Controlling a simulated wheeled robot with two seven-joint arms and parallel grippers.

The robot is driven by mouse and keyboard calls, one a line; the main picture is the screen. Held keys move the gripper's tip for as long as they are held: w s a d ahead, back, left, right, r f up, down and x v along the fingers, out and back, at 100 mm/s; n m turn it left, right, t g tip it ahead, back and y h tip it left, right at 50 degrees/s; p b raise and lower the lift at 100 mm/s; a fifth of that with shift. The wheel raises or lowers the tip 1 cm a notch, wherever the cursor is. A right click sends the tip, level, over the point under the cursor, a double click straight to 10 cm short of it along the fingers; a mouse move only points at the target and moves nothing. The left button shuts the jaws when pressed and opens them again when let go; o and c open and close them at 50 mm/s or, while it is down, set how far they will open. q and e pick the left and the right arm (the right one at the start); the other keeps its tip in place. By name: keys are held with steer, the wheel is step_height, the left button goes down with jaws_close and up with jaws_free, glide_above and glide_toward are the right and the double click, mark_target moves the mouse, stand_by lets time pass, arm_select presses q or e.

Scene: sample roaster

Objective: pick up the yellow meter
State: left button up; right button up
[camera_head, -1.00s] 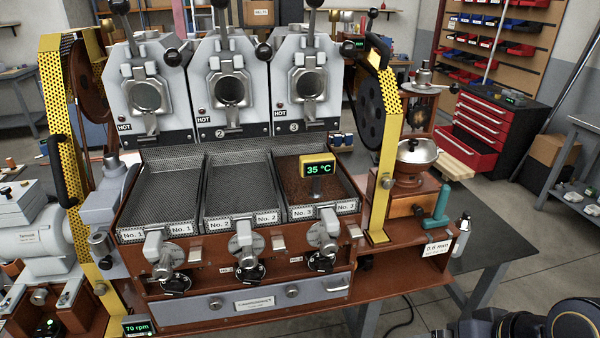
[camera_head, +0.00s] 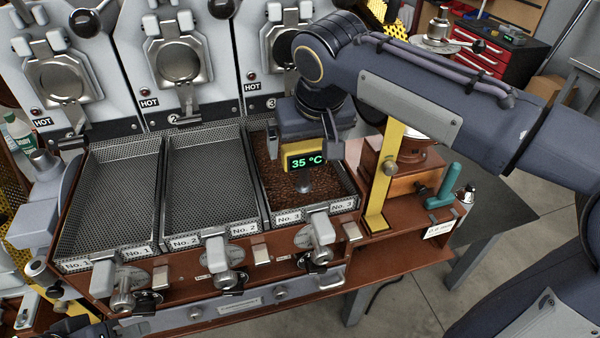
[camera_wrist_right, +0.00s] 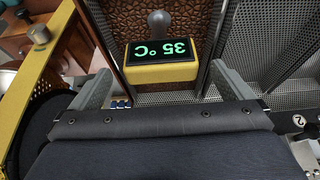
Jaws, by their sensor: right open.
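The yellow meter (camera_head: 301,158) has a dark display reading 35 °C and stands on a short grey stem in the No. 3 tray (camera_head: 331,202), over brown beans. My right gripper (camera_head: 311,143) is at the meter from above and behind, and covers its top. In the right wrist view the meter (camera_wrist_right: 162,74) appears upside down between the two open fingers (camera_wrist_right: 162,88), with a gap to the finger on each side.
Two empty mesh trays, No. 1 (camera_head: 108,205) and No. 2 (camera_head: 207,187), lie left of the beans. Grey roaster fronts (camera_head: 180,65) rise behind the trays. A yellow upright (camera_head: 383,180) and a teal-handled tool (camera_head: 444,190) stand to the right.

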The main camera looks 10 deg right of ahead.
mark_target(304, 155)
steer(key=x, duration=0.5)
steer(key=shift+w+f, duration=0.2)
steer(key=shift+f, duration=0.1)
steer(key=c, duration=1.6)
steer(key=shift+r, duration=0.1)
steer(key=shift+s, duration=0.1)
